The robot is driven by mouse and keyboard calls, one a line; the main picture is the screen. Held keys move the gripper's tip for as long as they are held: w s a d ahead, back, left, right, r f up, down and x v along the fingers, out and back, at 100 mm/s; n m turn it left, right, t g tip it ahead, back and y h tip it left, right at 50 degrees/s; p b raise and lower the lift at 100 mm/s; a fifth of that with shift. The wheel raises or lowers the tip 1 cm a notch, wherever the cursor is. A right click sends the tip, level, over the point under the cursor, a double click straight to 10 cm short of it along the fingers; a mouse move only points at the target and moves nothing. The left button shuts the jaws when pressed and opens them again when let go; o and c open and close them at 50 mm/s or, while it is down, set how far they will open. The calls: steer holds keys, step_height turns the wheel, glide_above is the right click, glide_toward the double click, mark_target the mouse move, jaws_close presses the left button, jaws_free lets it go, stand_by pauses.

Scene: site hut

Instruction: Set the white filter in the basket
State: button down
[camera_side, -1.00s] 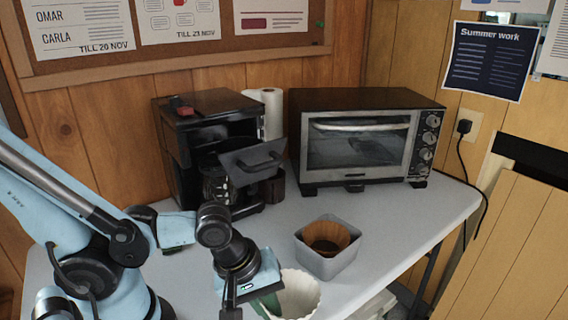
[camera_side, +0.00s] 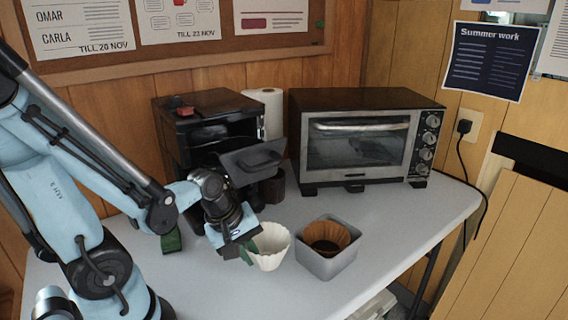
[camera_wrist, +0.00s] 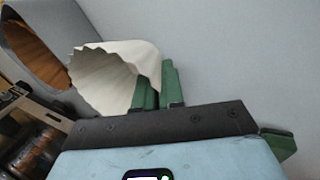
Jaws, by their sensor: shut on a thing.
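The white filter (camera_side: 272,247) is a pale fluted paper cup. In the wrist view, the white filter (camera_wrist: 115,68) lies across the top, its wide ruffled mouth facing left. My gripper (camera_side: 247,252) is shut on the filter's wall with its green fingers, which also show in the wrist view (camera_wrist: 158,88). The filter is beside the grey bin, on its left in the side view. The coffee machine (camera_side: 205,105) stands at the back, with a black handled part (camera_side: 253,160) jutting from its front. I cannot see clearly into this part or tell whether it is the basket.
The grey bin (camera_side: 327,268) holds a brown filter (camera_side: 327,236); the bin (camera_wrist: 50,70) also shows in the wrist view. A toaster oven (camera_side: 365,138) stands back right, and a paper roll (camera_side: 265,108) behind the machine. A green block (camera_side: 172,241) lies left of my gripper.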

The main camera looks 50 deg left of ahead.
steer(key=a, duration=0.2)
steer(key=w+a, duration=0.1)
steer(key=a, duration=0.2)
steer(key=w+a, duration=0.1)
steer(key=a, duration=0.2)
steer(key=shift+w+a, duration=0.15)
steer(key=shift+w, duration=0.1)
steer(key=a, duration=0.1)
steer(key=w+a, duration=0.1)
steer(key=a, duration=0.1)
steer(key=shift+a+f, duration=0.15)
steer(key=shift+a, duration=0.15)
steer(key=shift+d+f, duration=0.15)
steer(key=shift+f, duration=0.45)
steer(key=shift+f, duration=0.15)
steer(key=c, duration=1.2)
jaws_free()
steer(key=shift+c, duration=0.2)
steer(key=shift+v, duration=2.15)
